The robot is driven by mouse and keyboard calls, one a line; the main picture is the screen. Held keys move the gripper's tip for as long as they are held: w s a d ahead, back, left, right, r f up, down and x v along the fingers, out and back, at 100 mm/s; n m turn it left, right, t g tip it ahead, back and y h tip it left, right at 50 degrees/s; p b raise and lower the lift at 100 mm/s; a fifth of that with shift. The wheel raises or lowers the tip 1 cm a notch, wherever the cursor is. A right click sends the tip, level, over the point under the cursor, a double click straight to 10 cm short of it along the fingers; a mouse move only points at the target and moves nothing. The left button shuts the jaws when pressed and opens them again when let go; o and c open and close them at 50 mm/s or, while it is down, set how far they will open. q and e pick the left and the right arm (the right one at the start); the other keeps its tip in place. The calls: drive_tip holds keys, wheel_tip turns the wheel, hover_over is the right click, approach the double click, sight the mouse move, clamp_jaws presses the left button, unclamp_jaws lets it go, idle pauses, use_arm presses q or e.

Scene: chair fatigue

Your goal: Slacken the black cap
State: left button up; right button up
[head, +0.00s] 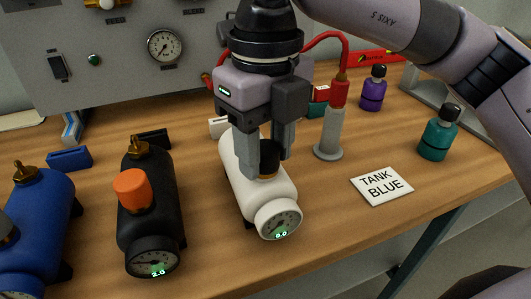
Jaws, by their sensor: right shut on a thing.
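The black cap (267,165) sits on top of the white tank (237,165), near its gauge end. My right gripper (263,168) comes down from above with its fingers on both sides of the cap, shut on it. The fingers hide part of the cap. The white tank's gauge (280,220) shows a green 0.0. My left gripper is not in view.
A black tank (148,215) with an orange cap (133,190) and a gauge showing 2.0 stands to the left, beside a blue tank (40,215). A "TANK BLUE" card (382,186), a teal bottle (437,138), a purple bottle (373,92) and a red-topped cylinder (331,125) are to the right.

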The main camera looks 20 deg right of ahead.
drive_tip(key=n, duration=0.4)
drive_tip(key=o, duration=0.9)
drive_tip(key=shift+o, duration=0.2)
drive_tip(key=shift+f+m+b, duration=0.1)
drive_tip(key=shift+m+b, duration=0.45)
drive_tip(key=shift+m, duration=1.45)
